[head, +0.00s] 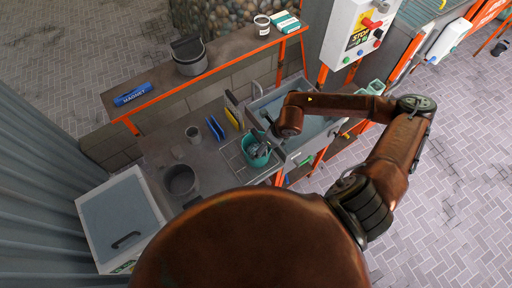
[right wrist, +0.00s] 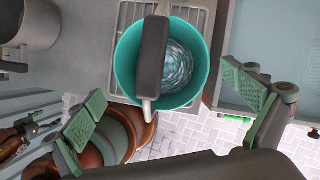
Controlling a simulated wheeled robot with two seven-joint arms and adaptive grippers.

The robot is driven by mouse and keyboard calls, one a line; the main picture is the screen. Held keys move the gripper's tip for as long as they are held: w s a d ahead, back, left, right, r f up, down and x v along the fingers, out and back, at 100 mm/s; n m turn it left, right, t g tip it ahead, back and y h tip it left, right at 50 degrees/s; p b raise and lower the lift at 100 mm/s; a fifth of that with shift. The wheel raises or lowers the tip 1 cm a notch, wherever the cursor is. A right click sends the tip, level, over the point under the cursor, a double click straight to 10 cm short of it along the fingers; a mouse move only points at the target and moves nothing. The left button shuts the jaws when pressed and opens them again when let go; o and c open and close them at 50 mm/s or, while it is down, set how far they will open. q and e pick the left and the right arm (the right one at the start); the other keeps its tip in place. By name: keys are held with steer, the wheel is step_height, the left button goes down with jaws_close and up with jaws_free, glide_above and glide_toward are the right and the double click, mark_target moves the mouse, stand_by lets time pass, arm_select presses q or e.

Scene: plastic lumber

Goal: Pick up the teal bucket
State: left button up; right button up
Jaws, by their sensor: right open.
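The teal bucket (head: 257,153) stands on the ribbed drainboard beside the sink. In the right wrist view, the bucket (right wrist: 126,68) is seen from above, with its dark grey handle grip (right wrist: 151,56) across the opening. Something mottled blue-white shows inside it. My right gripper (head: 270,133) is close above the bucket in the head view. In the right wrist view, the right gripper (right wrist: 165,105) has its green-padded fingers spread wide, one on each side below the bucket's picture position, with nothing between them clearly held.
A shelf (head: 222,60) with a dark bucket (head: 189,58) runs behind.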

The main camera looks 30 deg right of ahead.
steer(key=p+x, duration=0.1)
steer(key=x, duration=0.4)
steer(key=shift+w+r+p, duration=0.1)
steer(key=shift+w+p, duration=0.25)
steer(key=shift+p, duration=0.05)
steer(key=c, duration=1.5)
arm_select(q)
steer(key=shift+w+r, duration=0.2)
steer(key=shift+r, duration=0.85)
arm_select(e)
steer(key=shift+w, duration=0.1)
